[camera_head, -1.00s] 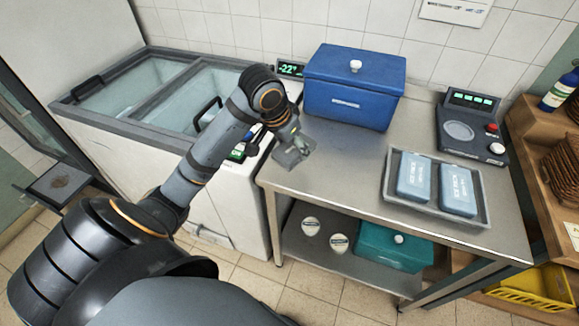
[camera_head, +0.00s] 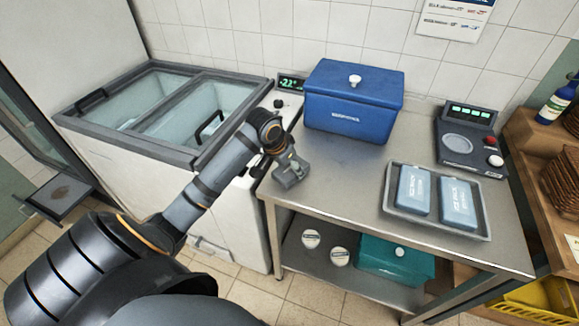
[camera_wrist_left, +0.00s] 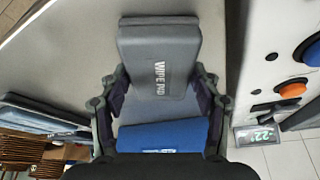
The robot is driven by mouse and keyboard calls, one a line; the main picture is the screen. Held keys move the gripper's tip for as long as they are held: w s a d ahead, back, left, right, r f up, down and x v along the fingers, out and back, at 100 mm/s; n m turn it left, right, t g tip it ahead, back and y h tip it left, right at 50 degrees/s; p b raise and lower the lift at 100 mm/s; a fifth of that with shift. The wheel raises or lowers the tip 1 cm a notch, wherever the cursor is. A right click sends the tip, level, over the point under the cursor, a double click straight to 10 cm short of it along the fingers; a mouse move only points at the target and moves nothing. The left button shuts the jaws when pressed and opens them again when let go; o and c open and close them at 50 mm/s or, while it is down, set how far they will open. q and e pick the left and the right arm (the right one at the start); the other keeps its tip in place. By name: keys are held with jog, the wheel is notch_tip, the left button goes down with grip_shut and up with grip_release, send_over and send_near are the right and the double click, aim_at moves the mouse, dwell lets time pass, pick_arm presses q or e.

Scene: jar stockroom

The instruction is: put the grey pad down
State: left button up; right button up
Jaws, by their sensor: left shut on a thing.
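My left gripper (camera_head: 289,172) is over the left front part of the steel table (camera_head: 340,185), close above its top. In the left wrist view the left gripper (camera_wrist_left: 160,95) is shut on the grey pad (camera_wrist_left: 157,66), which has "WIPE PAD" in white on it. The pad's grey front end sticks out beyond the fingers. In the head view the pad is hard to tell from the grey fingers. I cannot tell whether the pad touches the table. My right gripper is not in view.
A blue lidded box (camera_head: 352,100) stands behind the gripper. A grey tray (camera_head: 400,205) with two ice packs and a scale (camera_head: 465,150) are on the right. A chest freezer (camera_head: 225,180) adjoins on the left. The tabletop between gripper and tray is clear.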

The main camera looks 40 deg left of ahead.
pick_arm(q)
jog(key=o, duration=1)
jog(key=shift+f, duration=0.1)
jog(key=p+v, duration=0.1)
jog(key=v, duration=1.1)
